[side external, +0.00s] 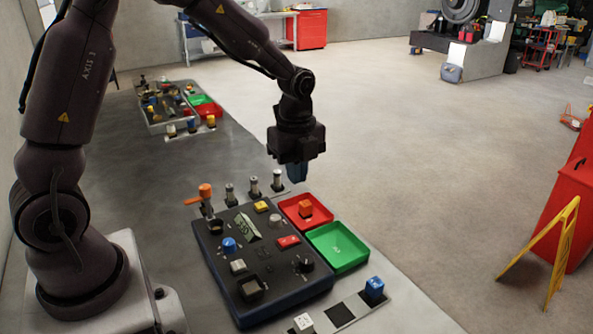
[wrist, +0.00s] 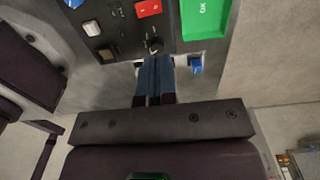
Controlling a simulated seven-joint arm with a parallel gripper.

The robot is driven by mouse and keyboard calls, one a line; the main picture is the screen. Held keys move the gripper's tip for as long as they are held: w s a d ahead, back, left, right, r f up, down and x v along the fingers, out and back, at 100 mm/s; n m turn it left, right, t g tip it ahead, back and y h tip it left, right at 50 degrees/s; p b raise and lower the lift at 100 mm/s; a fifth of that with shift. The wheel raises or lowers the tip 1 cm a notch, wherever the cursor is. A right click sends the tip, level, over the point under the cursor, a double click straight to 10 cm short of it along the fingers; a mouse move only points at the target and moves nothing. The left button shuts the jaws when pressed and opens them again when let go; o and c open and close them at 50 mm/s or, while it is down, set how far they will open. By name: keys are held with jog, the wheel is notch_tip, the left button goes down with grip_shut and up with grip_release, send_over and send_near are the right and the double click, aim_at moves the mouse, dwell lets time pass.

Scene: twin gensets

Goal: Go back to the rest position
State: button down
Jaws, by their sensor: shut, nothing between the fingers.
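My gripper (side external: 297,172) hangs from the arm above the far side of the dark control panel (side external: 213,262), clear of it. Its blue fingers are together with nothing between them; they also show in the wrist view (wrist: 155,75). The panel carries a blue knob (side external: 229,245), a yellow button (side external: 261,206), a red switch (side external: 288,242), a black knob (side external: 304,264) and an orange-handled lever (side external: 204,190).
Beside the panel are a red tray (side external: 321,222) holding an orange cube (side external: 305,208) and an empty green tray (side external: 352,259). A blue block (side external: 374,287) and a white block (side external: 303,322) stand in front. A second panel stands farther back.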

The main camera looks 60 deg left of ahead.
jog(key=s+d+r+n+t, duration=0.2)
jog(key=s+r+n, duration=0.5)
jog(key=s+n, duration=0.2)
jog(key=s+d+r+n+t, duration=0.2)
jog(key=s+r+n+t, duration=0.1)
jog(key=s+r+n, duration=0.5)
jog(key=shift+s+d+n+t, duration=0.35)
jog(key=shift+s+n, duration=0.15)
jog(key=shift+s, duration=0.2)
jog(key=shift+r, duration=0.1)
